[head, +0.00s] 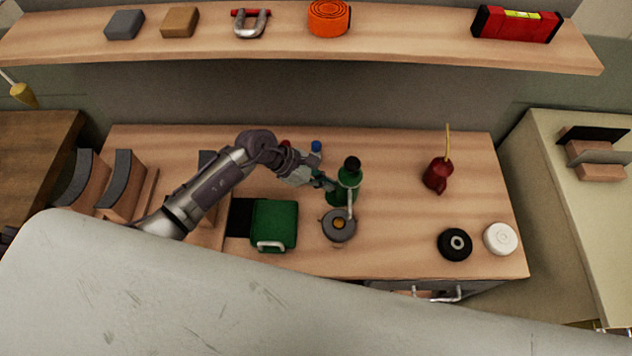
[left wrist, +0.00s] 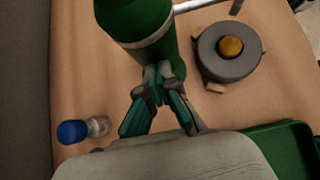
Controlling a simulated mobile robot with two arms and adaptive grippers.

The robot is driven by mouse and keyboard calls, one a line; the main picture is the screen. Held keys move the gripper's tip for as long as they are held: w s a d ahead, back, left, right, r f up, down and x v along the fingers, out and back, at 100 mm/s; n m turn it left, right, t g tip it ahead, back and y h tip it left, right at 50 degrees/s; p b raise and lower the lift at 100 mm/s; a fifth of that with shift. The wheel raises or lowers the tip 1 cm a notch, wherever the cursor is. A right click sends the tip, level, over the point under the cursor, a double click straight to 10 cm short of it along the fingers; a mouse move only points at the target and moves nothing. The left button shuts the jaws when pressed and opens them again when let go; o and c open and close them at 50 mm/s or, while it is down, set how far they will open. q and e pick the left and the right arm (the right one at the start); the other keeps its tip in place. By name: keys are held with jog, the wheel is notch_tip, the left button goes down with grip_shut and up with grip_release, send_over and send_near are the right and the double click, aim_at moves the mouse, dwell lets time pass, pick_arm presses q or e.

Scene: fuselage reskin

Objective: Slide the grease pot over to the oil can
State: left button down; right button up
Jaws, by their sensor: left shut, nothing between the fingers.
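A squat grey round pot with an amber centre, which looks like the grease pot (head: 330,232), stands near the front middle of the bench; it also shows in the left wrist view (left wrist: 225,64). The red oil can (head: 437,178) with a thin yellow spout stands farther back to the right. My left gripper (head: 330,185) is shut and empty, behind and left of the pot and apart from it. In the left wrist view its fingertips (left wrist: 158,72) are close against a green bottle (left wrist: 145,22); I cannot tell if they touch. My right gripper is not in view.
The green bottle (head: 349,175) stands just behind the pot. A green box (head: 273,223) is left of the pot. A black roll (head: 446,244) and a white roll (head: 500,239) lie at front right. Bench between pot and oil can is clear.

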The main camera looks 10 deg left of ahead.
pick_arm(q)
jog(key=w+d+b, duration=0.1)
jog(key=d, duration=0.3)
jog(key=d+b, duration=0.1)
jog(key=d, duration=0.3)
jog(key=w+d+b, duration=0.1)
jog(key=d+b, duration=0.1)
jog(key=d, duration=0.3)
jog(key=shift+w, duration=0.3)
